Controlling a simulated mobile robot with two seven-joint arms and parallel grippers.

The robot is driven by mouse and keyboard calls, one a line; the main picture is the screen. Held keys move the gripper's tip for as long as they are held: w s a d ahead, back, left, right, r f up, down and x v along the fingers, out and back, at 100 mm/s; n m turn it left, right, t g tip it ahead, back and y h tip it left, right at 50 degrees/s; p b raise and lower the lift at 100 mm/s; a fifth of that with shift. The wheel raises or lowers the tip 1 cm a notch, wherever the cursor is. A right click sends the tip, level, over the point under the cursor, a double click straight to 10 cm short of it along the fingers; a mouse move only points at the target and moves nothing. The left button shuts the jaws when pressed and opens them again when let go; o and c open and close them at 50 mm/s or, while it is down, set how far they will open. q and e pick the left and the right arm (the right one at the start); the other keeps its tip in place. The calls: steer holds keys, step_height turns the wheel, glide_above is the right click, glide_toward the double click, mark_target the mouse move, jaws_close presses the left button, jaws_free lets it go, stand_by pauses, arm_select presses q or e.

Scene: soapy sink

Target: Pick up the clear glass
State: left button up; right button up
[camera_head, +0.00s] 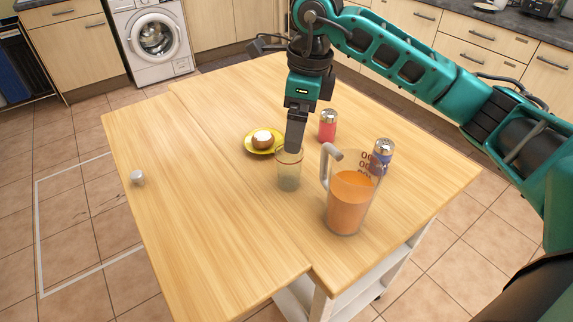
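The clear glass (289,175) stands upright on the wooden table, left of the measuring jug. My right gripper (293,148) points down at the glass from above, with its fingertips at the rim. The fingers overlap in this view, so I cannot tell whether they are open or shut, or whether they touch the glass. My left gripper is not in view.
A jug of orange liquid (347,205) stands close to the right of the glass. A red-pink shaker (328,125) and a blue shaker (382,154) stand behind. A yellow plate (250,146) holds a brown-and-white item (263,140). The table's left and front are mostly clear.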

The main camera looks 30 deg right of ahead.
mark_target(288, 155)
steer(key=f, duration=0.3)
steer(key=w+a+f, duration=0.1)
steer(key=f, duration=0.4)
steer(key=shift+w+a+f, duration=0.15)
steer(key=shift+f, duration=0.2)
steer(key=shift+c, duration=0.3)
steer(key=c, duration=1.2)
